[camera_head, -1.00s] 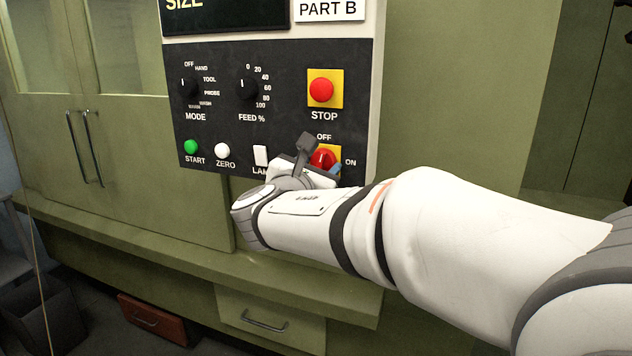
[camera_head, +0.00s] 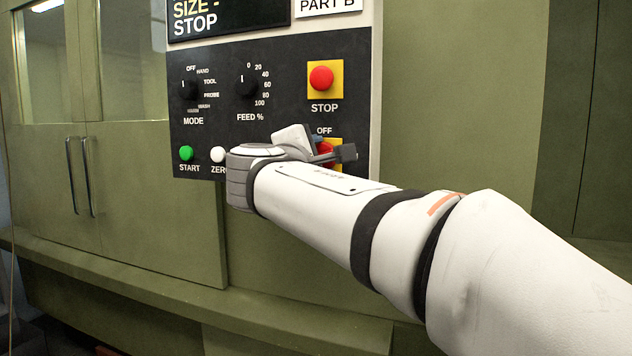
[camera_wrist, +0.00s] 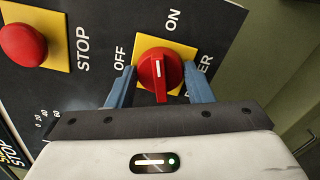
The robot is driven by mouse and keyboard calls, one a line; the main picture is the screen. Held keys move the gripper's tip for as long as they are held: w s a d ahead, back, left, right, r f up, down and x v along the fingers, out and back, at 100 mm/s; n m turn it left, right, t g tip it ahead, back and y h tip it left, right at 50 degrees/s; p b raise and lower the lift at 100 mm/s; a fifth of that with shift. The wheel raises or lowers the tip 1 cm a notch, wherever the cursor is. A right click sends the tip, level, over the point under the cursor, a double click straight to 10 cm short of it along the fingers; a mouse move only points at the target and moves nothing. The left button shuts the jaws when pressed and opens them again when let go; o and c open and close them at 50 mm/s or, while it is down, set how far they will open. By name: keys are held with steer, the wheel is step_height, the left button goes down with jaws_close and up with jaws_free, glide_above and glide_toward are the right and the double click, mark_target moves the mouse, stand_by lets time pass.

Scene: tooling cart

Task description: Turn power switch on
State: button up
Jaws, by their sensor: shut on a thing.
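The power switch is a red knob on a yellow plate, marked OFF and ON. The red knob (camera_wrist: 160,72) shows clearly in the wrist view, with blue fingers at both sides. Its white line runs nearly toward the ON mark (camera_wrist: 173,20), a little short of straight at it, and not toward the OFF mark (camera_wrist: 120,57). My gripper (camera_wrist: 161,86) is shut on the knob. In the head view the knob (camera_head: 325,150) is partly hidden by my gripper, and the ON label is covered.
A red STOP button (camera_head: 321,78) on a yellow plate sits above the switch; it also shows in the wrist view (camera_wrist: 23,44). MODE (camera_head: 189,88) and FEED dials (camera_head: 246,85), a green START button (camera_head: 186,153) and white ZERO button (camera_head: 218,154) are left.

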steer(key=m+b, duration=0.4)
steer(key=shift+r, duration=0.1)
stand_by(0.7)
steer(key=o, duration=1)
steer(key=v, duration=0.7)
steer(key=shift+s+a, duration=0.2)
steer(key=shift+s, duration=0.1)
